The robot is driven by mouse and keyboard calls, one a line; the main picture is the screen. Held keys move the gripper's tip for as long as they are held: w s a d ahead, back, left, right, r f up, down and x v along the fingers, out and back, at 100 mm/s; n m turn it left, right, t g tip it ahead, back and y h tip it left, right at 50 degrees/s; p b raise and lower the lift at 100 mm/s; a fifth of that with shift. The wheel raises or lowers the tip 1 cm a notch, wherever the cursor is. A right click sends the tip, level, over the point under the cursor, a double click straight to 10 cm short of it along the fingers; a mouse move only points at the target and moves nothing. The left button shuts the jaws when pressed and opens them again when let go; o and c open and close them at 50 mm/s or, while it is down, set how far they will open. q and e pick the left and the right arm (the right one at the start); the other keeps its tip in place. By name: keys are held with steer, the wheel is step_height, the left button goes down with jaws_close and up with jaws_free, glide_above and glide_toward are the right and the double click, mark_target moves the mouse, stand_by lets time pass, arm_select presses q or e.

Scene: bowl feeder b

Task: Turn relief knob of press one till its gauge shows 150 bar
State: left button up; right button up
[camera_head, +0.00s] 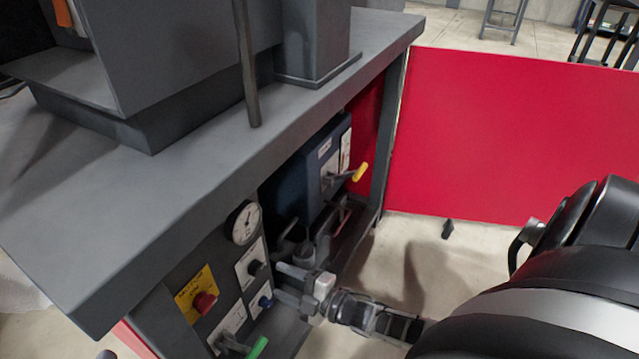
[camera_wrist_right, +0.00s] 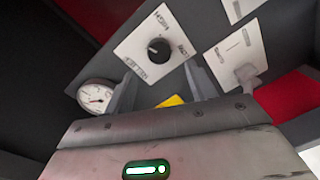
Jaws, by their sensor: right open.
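The relief knob (camera_wrist_right: 158,50) is a small black knob on a white plate marked RELIEF, HIGH and LOW; it also shows on the press's front panel in the head view (camera_head: 256,267). The round white gauge (camera_head: 244,222) is above it in the head view and at the left in the wrist view (camera_wrist_right: 97,95). Its needle is too small to read surely. My right gripper (camera_head: 279,281) is open in front of the panel. In the wrist view its fingertips (camera_wrist_right: 160,72) are on either side of the knob's line, apart from it, with nothing between them. My left gripper is out of view.
A blue knob (camera_head: 264,301), a red button (camera_head: 204,301) on a yellow plate and a green-handled lever (camera_head: 257,348) are close by on the panel. The grey bench top (camera_head: 180,190) overhangs it. A blue unit with a yellow handle (camera_head: 360,172) stands farther right, before a red screen (camera_head: 510,130).

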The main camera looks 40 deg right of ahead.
arm_select(q)
steer(key=shift+s+a+f+m+g+y+p, duration=0.1)
steer(key=shift+a+f+m+g+y+p, duration=0.15)
steer(key=shift+f+p, duration=0.25)
steer(key=shift+s+a+f+m+g+y+p, duration=0.15)
steer(key=shift+f+y+p, duration=0.1)
steer(key=shift+f+p, duration=0.2)
arm_select(e)
steer(key=v, duration=1)
steer(key=shift+s, duration=0.15)
